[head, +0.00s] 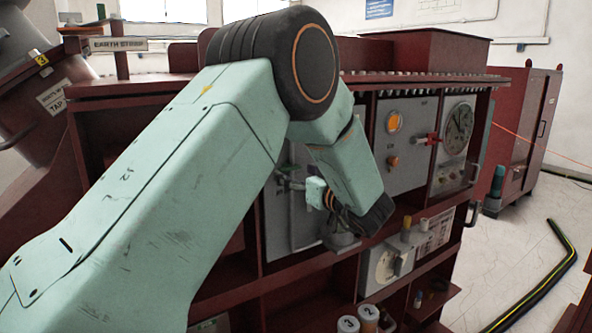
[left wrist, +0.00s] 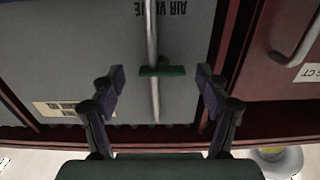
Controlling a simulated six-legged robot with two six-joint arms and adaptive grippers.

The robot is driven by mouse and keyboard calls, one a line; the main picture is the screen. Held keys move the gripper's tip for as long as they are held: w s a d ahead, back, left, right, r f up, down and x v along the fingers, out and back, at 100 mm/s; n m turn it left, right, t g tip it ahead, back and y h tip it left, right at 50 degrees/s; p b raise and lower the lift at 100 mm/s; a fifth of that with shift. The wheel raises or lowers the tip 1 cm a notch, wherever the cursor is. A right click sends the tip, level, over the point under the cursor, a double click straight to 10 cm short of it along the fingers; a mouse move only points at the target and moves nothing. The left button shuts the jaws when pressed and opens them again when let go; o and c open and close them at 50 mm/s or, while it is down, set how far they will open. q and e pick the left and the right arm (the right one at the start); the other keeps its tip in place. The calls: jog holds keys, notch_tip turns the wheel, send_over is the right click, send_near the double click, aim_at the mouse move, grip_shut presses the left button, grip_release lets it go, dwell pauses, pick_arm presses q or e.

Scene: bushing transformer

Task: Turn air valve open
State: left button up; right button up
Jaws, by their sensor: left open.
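The air valve shows in the left wrist view as a green handle (left wrist: 162,71) across a thin silver pipe (left wrist: 152,35). It is in front of a grey panel (left wrist: 90,50) with upside-down lettering, partly readable as "AIR V". My left gripper (left wrist: 161,82) is open, with one dark finger on each side of the green handle. The handle lies between the fingers in the picture, with clear gaps on both sides. I cannot tell how deep it sits between them. My right gripper is not in view.
A dark red cabinet frame surrounds the panels. Small jars (head: 368,318) stand below. A black and yellow hose (head: 535,285) lies on the open floor at right.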

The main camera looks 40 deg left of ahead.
pick_arm(q)
jog(key=shift+a, duration=0.45)
jog(key=shift+s+r, duration=0.1)
jog(key=shift+r, duration=0.1)
jog(key=shift+s+d+r, duration=0.15)
jog(key=shift+d+r, duration=0.05)
jog(key=shift+d, duration=0.05)
jog(key=shift+w+f, duration=0.15)
jog(key=shift+w, duration=0.15)
jog(key=shift+c, duration=0.6)
jog(key=shift+w+a+f, duration=0.15)
jog(key=shift+a+f, duration=0.05)
jog(key=shift+a, duration=0.1)
jog(key=c, duration=0.3)
jog(key=shift+s+r, duration=0.1)
jog(key=shift+s, duration=0.1)
jog(key=shift+c, duration=1.4)
jog(key=c, duration=0.5)
